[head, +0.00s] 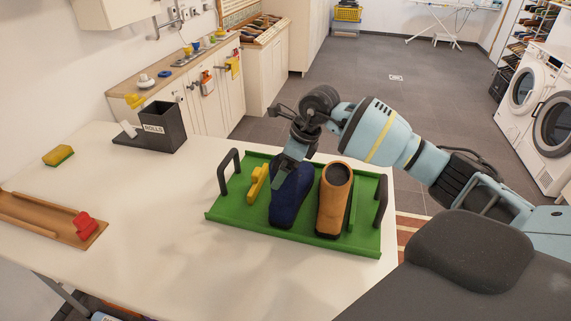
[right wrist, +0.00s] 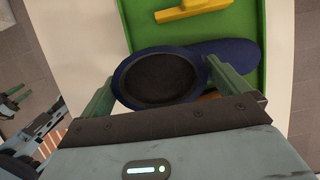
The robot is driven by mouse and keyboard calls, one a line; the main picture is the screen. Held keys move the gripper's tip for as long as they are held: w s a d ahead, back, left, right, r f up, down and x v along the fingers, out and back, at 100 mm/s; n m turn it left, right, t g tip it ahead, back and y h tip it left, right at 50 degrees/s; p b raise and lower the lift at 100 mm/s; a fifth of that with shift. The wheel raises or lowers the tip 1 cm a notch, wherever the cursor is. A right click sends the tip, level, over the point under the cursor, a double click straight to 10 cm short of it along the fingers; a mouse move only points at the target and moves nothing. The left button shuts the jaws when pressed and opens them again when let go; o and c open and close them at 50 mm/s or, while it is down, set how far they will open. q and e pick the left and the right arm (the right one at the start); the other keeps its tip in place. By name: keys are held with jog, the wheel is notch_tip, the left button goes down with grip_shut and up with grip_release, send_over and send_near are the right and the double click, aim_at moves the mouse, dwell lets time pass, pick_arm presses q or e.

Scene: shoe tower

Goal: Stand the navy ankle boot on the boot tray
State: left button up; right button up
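The navy ankle boot (head: 287,203) is upright in the green boot tray (head: 229,217), to the left of a tan boot (head: 332,205). My right gripper (head: 292,152) is over the navy boot from above and hides its top in the head view. In the right wrist view the boot's dark round opening (right wrist: 158,77) lies between the two fingers of my right gripper (right wrist: 160,88). The fingers press close against both sides of its collar. I cannot tell whether the sole touches the tray. My left gripper does not show in the head view.
A yellow brush (head: 257,183) lies in the tray left of the navy boot. Black handles (head: 229,170) stand at the tray's ends. A black box (head: 160,127), a sponge (head: 58,155) and a wooden board with a red item (head: 85,225) are on the table. The table's middle is clear.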

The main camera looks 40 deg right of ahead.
jog(key=shift+r, duration=0.1)
jog(key=v, duration=1.2)
dwell(0.4)
